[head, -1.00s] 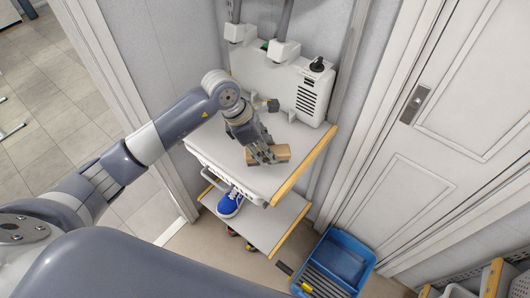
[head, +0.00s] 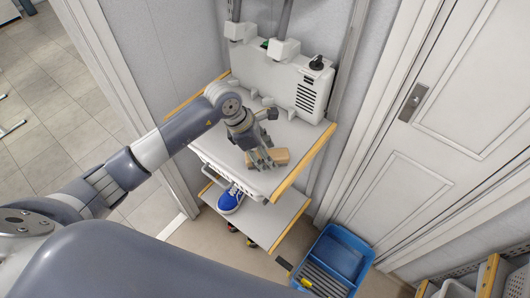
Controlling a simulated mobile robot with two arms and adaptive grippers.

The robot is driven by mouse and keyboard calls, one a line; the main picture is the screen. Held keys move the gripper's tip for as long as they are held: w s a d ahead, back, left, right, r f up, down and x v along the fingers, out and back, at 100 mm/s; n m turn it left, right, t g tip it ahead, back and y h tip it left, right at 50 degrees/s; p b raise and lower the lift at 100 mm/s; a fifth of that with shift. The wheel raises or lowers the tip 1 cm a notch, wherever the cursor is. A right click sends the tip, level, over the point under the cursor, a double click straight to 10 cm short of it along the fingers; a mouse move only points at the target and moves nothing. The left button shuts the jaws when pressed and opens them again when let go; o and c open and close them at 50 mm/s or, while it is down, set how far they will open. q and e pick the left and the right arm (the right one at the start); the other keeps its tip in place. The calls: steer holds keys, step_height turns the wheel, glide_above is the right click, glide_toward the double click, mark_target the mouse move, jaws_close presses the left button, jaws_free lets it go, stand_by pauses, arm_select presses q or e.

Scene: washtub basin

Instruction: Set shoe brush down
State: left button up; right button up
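The shoe brush (head: 282,156) is a small tan, wooden-looking block at the front right of the white top (head: 305,140) of the shelf unit. My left gripper (head: 264,160) comes down over it from the upper left. Its grey fingers straddle the brush and look closed on it, covering its middle; both ends show. The brush is at or just above the white surface; I cannot tell whether it touches. My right gripper is not in view.
A white machine (head: 285,80) with a black knob stands behind the brush. A blue shoe (head: 230,200) sits on the lower shelf (head: 265,222). A blue bin (head: 342,258) stands on the floor, right of the unit. A door (head: 440,150) is at right. The white top's right part is clear.

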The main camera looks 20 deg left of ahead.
arm_select(q)
steer(key=b+v, duration=0.2)
steer(key=v, duration=1)
steer(key=shift+b, duration=0.35)
steer(key=shift+s+r, duration=0.1)
